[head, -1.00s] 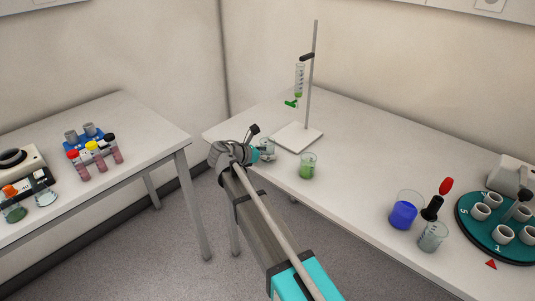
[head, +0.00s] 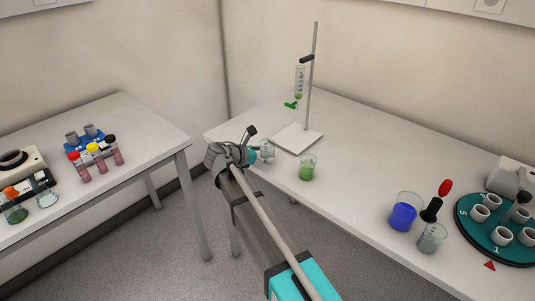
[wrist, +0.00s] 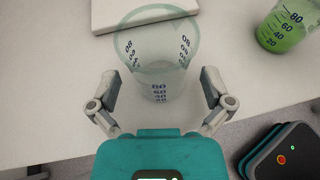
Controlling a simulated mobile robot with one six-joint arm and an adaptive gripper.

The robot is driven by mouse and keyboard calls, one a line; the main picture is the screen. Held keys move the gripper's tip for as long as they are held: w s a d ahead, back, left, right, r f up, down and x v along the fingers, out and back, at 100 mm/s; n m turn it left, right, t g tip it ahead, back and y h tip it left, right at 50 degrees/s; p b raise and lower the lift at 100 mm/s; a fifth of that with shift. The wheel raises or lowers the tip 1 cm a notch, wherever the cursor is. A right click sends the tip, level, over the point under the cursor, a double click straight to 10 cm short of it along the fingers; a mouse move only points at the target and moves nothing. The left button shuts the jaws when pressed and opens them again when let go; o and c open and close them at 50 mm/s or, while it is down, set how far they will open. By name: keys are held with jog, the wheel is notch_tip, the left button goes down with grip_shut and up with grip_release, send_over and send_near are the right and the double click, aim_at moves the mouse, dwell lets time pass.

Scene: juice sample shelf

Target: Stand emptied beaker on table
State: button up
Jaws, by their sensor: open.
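The clear, empty beaker (head: 267,152) with dark graduation marks stands upright on the right-hand table (head: 345,150), near its left front edge. In the wrist view the beaker (wrist: 157,62) is between the spread fingers, with its wide rim toward the top of the picture. My gripper (wrist: 160,88) is open, one finger on each side of the beaker, with gaps visible. In the head view my gripper (head: 252,153) is just left of the beaker, and its fingers are hard to make out.
A beaker of green liquid (head: 307,168) stands to the right. Behind is a stand (head: 298,138) holding a burette (head: 299,82). A blue-filled beaker (head: 403,212), another clear beaker (head: 432,238) and a teal carousel (head: 490,243) are farther right. Mid-table is clear.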

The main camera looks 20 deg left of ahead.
jog(key=p+v, duration=0.3)
jog(key=v, duration=0.7)
jog(key=shift+s+a+r+p, duration=0.2)
jog(key=shift+s+p, duration=0.1)
jog(key=shift+p, duration=0.1)
jog(key=shift+f, duration=0.1)
